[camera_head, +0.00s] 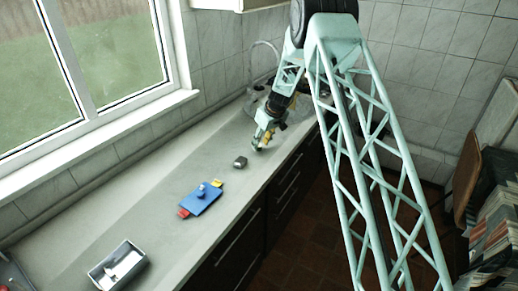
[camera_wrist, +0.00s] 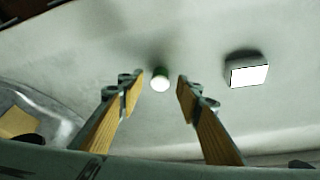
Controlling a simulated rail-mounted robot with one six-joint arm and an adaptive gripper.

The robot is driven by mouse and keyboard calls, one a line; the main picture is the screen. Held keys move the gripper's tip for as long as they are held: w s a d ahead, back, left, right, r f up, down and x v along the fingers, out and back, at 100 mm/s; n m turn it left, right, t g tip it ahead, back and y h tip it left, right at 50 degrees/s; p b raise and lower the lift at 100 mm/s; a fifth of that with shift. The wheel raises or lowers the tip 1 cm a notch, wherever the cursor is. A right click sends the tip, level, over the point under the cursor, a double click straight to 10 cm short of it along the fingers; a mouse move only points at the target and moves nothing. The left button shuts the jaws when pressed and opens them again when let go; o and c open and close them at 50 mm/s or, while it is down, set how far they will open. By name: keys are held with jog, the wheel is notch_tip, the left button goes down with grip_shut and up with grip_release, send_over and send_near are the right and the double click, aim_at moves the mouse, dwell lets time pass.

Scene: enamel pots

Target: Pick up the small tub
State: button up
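A small green tub (camera_wrist: 160,80) with a white top stands on the grey counter in the wrist view. It appears between the two wooden-faced fingers of my gripper (camera_wrist: 160,84), which are spread apart with a clear gap on each side of it. The fingers are not touching the tub. In the camera_head view my gripper (camera_head: 262,142) points down over the far part of the counter, and I cannot make out the tub there.
A small grey box (camera_head: 240,161) lies close by; it shows with a white face in the wrist view (camera_wrist: 247,73). A blue board (camera_head: 201,203) with a small blue object on it and a grey tray (camera_head: 118,269) lie farther along the counter. A sink basin (camera_wrist: 35,117) is at left.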

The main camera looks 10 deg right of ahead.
jog(key=shift+w+a+f, duration=0.15)
jog(key=shift+w+f, duration=0.1)
jog(key=shift+f, duration=0.4)
jog(key=c, duration=0.8)
